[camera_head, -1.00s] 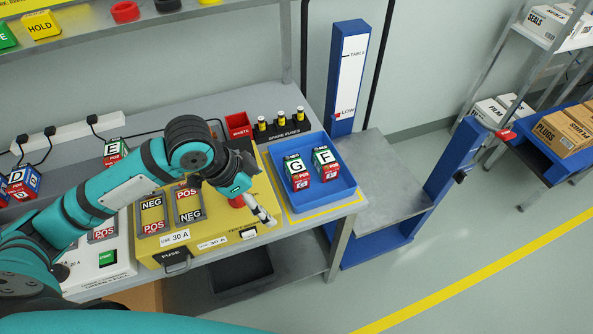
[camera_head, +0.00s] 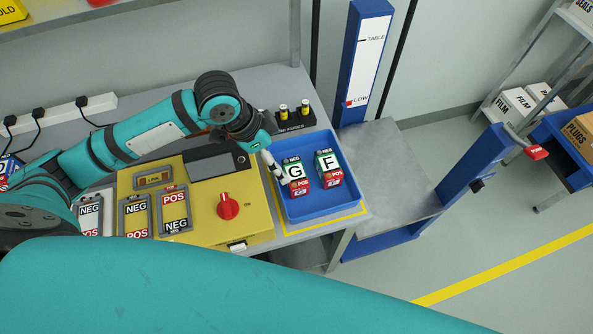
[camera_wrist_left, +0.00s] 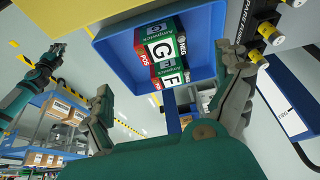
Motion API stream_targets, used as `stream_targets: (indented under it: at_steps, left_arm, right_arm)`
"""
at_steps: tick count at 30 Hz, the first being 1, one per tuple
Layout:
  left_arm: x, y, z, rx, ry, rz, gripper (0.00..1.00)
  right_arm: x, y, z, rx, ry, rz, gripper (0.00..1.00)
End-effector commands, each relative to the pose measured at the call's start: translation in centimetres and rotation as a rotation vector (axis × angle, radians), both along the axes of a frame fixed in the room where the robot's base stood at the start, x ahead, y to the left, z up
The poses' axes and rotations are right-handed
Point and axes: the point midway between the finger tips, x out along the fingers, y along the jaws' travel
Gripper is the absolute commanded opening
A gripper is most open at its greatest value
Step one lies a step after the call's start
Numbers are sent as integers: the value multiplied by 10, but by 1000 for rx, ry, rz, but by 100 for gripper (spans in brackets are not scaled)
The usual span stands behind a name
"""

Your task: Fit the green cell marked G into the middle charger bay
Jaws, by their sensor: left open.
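The green cell marked G (camera_head: 295,174) lies in the blue tray (camera_head: 318,209), its NEG end toward the back and its red POS end toward the front. It also shows in the left wrist view (camera_wrist_left: 160,49). My left gripper (camera_head: 273,168) is at the tray's left side beside G. In the left wrist view its fingers (camera_wrist_left: 168,77) are spread wide, with nothing between them touching. A white unit with a NEG/POS bay (camera_head: 90,222) shows at the left, mostly hidden by my arm, so I cannot tell the middle charger bay. My right gripper (camera_wrist_left: 57,50) is small at the left of the wrist view.
A cell marked F (camera_head: 328,167) lies close right of G. A yellow box (camera_head: 195,232) with a red knob (camera_head: 228,206) and two bays stands left of the tray. Fuses (camera_head: 304,108) stand behind the tray. A grey platform (camera_head: 400,170) lies to the right.

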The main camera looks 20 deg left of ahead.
Motion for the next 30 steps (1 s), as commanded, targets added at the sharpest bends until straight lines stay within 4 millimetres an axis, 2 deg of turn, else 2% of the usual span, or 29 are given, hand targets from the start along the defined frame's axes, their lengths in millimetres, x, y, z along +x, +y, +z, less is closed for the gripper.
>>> stream_targets:
  at_steps: [3, 6, 10, 18, 24, 30]
  left_arm:
    - [5, -9, -24, -1, 3, 1, 100]
    - [10, -16, -44, -1, 5, 0, 100]
    - [15, -22, -62, -1, 2, 0, 100]
    - [19, -26, -80, -1, 3, 1, 100]
    - [26, -32, -109, 0, 1, 0, 100]
    - [29, -35, -121, 1, -1, -1, 100]
  right_arm:
    - [-20, 2, 4, 1, 29, 0, 0]
    - [-27, 2, 6, 1, 40, 1, 0]
    - [-24, 2, 8, 1, 35, 1, 0]
    - [5, 4, 15, 5, -9, 1, 0]
    - [0, 3, 22, 3, -2, 1, 0]
    - [-10, 0, 22, -1, 14, 1, 0]
